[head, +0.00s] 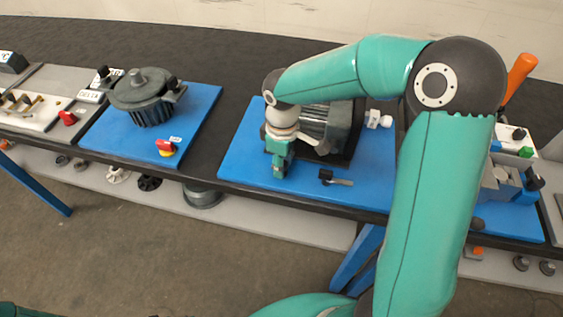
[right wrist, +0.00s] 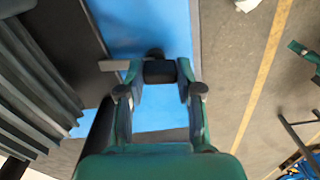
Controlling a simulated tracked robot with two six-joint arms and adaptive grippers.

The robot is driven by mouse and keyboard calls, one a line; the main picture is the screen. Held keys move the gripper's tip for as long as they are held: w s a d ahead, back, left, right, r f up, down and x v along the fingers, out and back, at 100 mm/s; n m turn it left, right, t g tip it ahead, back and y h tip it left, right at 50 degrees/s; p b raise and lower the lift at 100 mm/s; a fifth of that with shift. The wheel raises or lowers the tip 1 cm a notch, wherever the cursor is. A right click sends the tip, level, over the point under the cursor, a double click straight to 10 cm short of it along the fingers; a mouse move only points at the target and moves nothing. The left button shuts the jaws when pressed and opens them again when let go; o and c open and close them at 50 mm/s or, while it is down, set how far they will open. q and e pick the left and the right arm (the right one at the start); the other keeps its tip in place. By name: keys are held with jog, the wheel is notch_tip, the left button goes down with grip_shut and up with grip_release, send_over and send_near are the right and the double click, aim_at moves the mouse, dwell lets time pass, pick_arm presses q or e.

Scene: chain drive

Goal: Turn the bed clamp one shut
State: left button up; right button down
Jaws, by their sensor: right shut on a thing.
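My right gripper (head: 279,170) is lowered over the front left part of the middle blue plate, beside the grey ribbed motor (head: 316,122). In the right wrist view its two fingers (right wrist: 160,88) are shut on a black handle-like block (right wrist: 160,72). A grey bar (right wrist: 114,66) sticks out to the left near this block, looking like part of a bed clamp. In the head view the gripper hides the held part. A second black clamp with a grey bar (head: 341,182) lies to the right. I cannot read which clamp is numbered one. My left gripper is not in view.
The middle blue plate (head: 240,165) sits on a dark bench. My right arm hides part of the right side. An orange handle (head: 520,72) rises behind it.

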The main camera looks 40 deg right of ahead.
jog(key=shift+n, duration=0.9)
jog(key=c, duration=0.8)
grip_release()
jog(key=shift+o, duration=0.2)
notch_tip(320, 180, up, 12)
